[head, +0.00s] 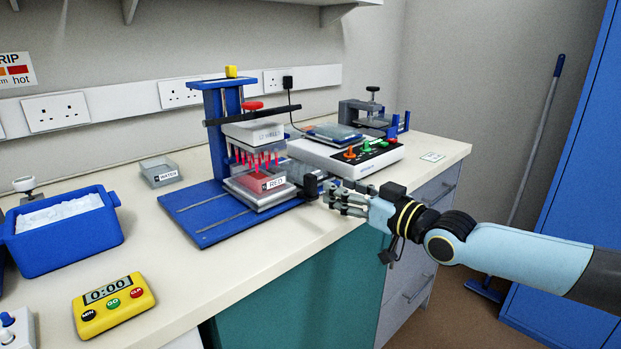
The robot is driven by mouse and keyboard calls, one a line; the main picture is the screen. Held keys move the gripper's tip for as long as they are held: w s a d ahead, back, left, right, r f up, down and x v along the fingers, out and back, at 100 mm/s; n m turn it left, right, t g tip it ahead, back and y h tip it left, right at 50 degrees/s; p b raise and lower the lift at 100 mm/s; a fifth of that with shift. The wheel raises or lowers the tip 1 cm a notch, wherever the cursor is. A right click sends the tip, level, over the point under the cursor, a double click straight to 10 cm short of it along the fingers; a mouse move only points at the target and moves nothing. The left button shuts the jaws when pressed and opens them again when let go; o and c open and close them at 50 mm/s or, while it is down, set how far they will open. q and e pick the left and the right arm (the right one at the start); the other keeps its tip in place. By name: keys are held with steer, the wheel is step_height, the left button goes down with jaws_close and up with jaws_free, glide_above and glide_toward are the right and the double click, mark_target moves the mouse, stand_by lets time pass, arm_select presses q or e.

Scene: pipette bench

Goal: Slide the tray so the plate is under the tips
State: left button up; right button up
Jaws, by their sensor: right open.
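A blue pipetting stand (218,130) stands on the bench, with a white head block (253,133) and a row of red tips (257,160) pointing down. Below is a grey sliding tray (262,202) carrying a plate labelled RED (272,184). In the picture the tip ends overlap the plate's back part; exact alignment is hard to tell. A black block (310,187) sits at the tray's right side. My right gripper (338,196) is open just right of that block, fingers pointing left, close to it; contact is unclear. My left gripper is not in view.
The stand's blue base (205,217) has rails, bare on the left. A white device with coloured knobs (345,150) stands behind my right gripper. A WATER trough (159,172), a blue ice tub (65,235) and a yellow timer (112,305) stand left. The front bench is clear.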

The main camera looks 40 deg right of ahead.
mark_target(315, 180)
steer(key=w+b, duration=0.7)
steer(key=w, duration=0.1)
steer(key=shift+w+a+f, duration=0.1)
steer(key=shift+a+f, duration=0.15)
steer(key=shift+f, duration=0.15)
steer(key=shift+w+a+r+b, duration=0.1)
steer(key=shift+w+b, duration=0.5)
steer(key=shift+w+r, duration=0.15)
jaws_close()
